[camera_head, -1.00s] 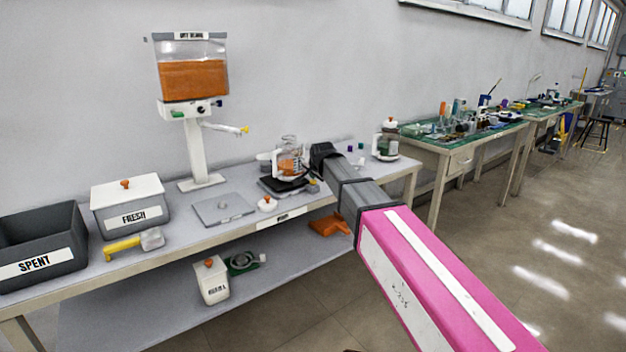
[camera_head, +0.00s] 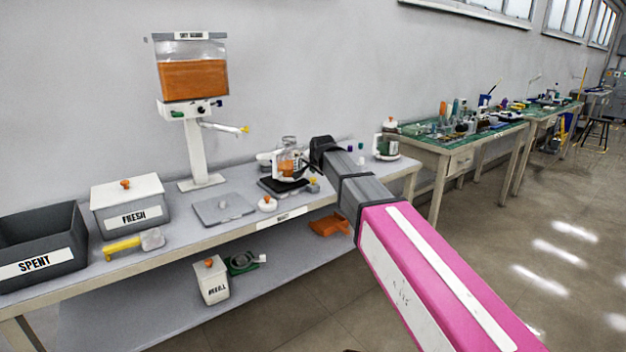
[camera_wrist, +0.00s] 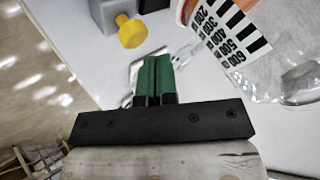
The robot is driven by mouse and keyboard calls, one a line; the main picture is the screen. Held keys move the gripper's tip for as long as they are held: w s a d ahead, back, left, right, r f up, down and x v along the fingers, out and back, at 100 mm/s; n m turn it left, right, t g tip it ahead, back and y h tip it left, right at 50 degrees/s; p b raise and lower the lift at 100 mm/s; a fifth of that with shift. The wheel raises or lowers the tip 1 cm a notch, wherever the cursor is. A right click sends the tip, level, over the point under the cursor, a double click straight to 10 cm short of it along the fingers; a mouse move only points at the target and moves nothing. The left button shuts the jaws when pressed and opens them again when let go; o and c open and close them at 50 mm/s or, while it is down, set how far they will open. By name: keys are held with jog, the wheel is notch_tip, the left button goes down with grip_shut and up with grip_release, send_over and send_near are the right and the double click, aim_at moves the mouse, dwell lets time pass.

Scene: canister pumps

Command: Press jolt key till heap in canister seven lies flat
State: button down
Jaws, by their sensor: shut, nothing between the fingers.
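A clear canister (camera_head: 288,163) with orange contents stands on a black base (camera_head: 284,187) on the bench. Its number and the shape of the heap are too small to tell. In the wrist view the canister (camera_wrist: 233,38) shows at the upper right, with a black-and-white scale and a little orange at the top edge. A yellow round knob (camera_wrist: 131,32) on a grey-blue block sits at the top; I cannot tell whether it is the jolt key. My gripper (camera_wrist: 154,62) has its green fingers together and empty, beside the canister and below the knob in the picture. In the head view its fingertips are hidden.
A dispenser (camera_head: 192,82) of orange material stands behind a grey plate (camera_head: 223,208). The FRESH box (camera_head: 130,208), SPENT bin (camera_head: 38,262) and a yellow-handled tool (camera_head: 124,246) are at left. Another canister (camera_head: 387,147) stands at the bench's right end. A lower shelf holds several items.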

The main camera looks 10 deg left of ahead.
aim_at(315, 178)
jog(key=shift+r, duration=0.1)
jog(key=shift+r, duration=2.4)
jog(key=s+d+f+n+g+h, duration=0.1)
jog(key=s+d+f+g, duration=0.15)
jog(key=d+f, duration=0.85)
jog(key=s+d+f+n+g+h, duration=0.15)
jog(key=s+d+f, duration=0.25)
jog(key=d+f, duration=0.75)
jog(key=s+d+f+g, duration=0.2)
jog(key=s+d+f, duration=0.4)
jog(key=s+d, duration=0.3)
jog(key=s+d+f+n+g+h, duration=0.1)
jog(key=s+d+f+g, duration=0.1)
jog(key=s+d+f, duration=0.5)
jog(key=s+d, duration=0.2)
jog(key=d, duration=0.3)
jog(key=shift+s+d+f, duration=0.15)
